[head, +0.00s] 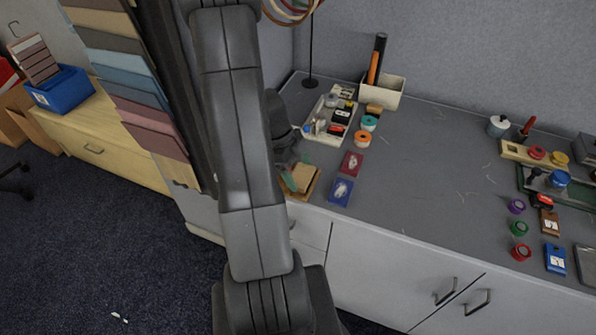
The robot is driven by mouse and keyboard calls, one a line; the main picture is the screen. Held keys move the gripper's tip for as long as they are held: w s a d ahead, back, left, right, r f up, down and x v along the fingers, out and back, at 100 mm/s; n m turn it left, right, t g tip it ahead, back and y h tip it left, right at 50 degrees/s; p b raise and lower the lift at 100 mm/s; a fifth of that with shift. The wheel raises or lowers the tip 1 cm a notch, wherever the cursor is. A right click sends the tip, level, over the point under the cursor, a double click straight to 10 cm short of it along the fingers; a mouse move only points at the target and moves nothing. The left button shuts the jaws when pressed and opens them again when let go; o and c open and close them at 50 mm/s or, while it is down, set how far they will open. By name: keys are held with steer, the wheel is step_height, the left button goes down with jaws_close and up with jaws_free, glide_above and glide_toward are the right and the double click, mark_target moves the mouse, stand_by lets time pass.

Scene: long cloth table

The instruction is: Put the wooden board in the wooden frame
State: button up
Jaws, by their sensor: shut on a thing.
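My arm crosses the middle of the head view, and my gripper (291,170) shows only partly beside it, at the left end of the grey table. It is shut on the light wooden board (302,176). The board is at or just over the brown wooden frame (312,192), near the table's front left edge. The frame's left part is hidden behind my arm and gripper. I cannot tell whether the board is inside the frame or still above it.
Right of the frame lie a red card (351,163) and a blue card (341,192). Behind are a tray of small items (328,118), tape rolls (362,139) and a cream box (390,92). The table's middle (430,170) is clear. Colour samples (125,70) hang at left.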

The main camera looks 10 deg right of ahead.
steer(key=shift+f, duration=0.55)
steer(key=shift+f, duration=0.15)
steer(key=o, duration=1)
steer(key=shift+r, duration=0.25)
steer(key=shift+w+a+r, duration=0.15)
steer(key=shift+r, duration=0.15)
steer(key=b+v, duration=0.1)
steer(key=v, duration=1)
